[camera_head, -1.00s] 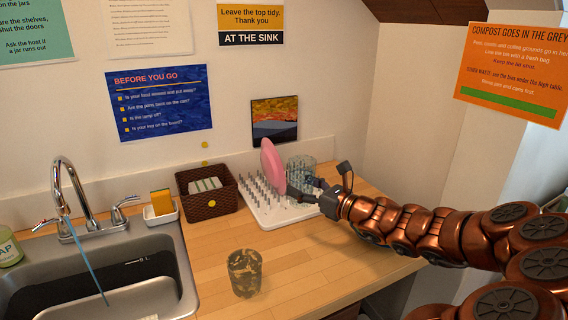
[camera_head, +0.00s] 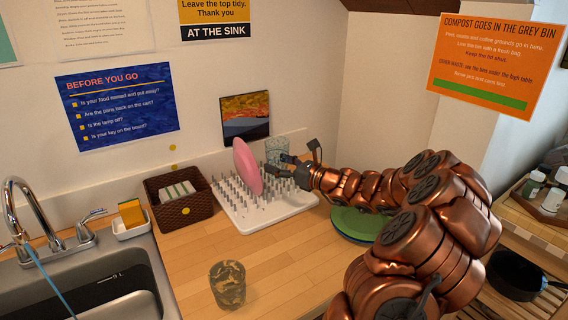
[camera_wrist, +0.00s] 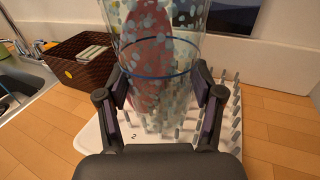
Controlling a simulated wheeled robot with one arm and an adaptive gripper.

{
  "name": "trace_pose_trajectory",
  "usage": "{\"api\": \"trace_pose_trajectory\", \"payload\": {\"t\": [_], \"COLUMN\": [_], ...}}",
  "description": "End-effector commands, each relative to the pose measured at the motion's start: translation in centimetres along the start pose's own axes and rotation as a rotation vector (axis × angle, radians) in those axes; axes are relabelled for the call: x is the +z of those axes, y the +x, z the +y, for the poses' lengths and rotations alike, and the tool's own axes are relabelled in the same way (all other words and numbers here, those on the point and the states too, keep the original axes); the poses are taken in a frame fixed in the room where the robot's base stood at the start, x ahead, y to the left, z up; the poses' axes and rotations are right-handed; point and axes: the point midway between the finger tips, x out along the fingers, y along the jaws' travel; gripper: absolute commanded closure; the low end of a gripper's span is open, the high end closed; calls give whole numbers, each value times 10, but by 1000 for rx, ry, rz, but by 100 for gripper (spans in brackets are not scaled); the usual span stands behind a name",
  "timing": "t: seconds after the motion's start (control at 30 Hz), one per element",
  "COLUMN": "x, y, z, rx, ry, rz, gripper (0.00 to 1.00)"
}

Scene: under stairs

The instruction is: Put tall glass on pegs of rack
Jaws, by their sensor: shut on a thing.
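The tall glass (camera_wrist: 160,60) is clear with pale speckles and a dark blue ring low on it. My gripper (camera_wrist: 162,92) is shut on it, one finger on each side. In the head view the glass (camera_head: 277,149) is at the far right part of the white peg rack (camera_head: 262,221), behind the pink plate. My gripper (camera_head: 293,167) reaches it from the right. The wrist view shows pegs around and behind the glass. I cannot tell whether it touches them or which end is up.
A pink plate (camera_head: 247,165) stands upright in the rack, close to the glass. A brown basket (camera_head: 180,203) is left of the rack. A short patterned glass (camera_head: 227,285) stands on the front counter. A green round thing (camera_head: 357,224) lies under my arm. The sink (camera_head: 115,285) is left.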

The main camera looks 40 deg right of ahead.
Motion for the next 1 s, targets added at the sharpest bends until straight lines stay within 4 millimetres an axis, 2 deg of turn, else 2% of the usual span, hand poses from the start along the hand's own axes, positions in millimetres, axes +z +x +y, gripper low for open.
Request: {"api": "trace_pose_trajectory", "payload": {"t": [0.4, 0.73, 1.0], "x": [-6, -6, -36], "y": [18, 24, 24], "z": [-47, -61, -60], "rx": [0, 3, 2], "ry": [1, -1, 2], "rz": [5, 1, 3], "gripper": [100, 100, 100]}}
